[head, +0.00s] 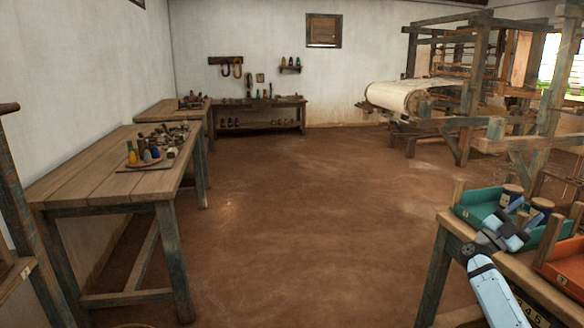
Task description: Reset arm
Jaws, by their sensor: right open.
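My right gripper (513,228) is at the lower right of the head view, open. It is over the near edge of a teal tray (470,197) on the wooden table there. Dark-topped spools (512,196) stand in the tray just beyond the gripper. I cannot tell whether the fingers touch a spool or the tray, and I see nothing held. My left gripper is out of view.
An orange tray (566,262) sits right of the gripper on the same table (449,219). A long workbench (85,167) with bobbins stands left. The loom (462,120) fills the back right. The brown floor (300,220) between is clear.

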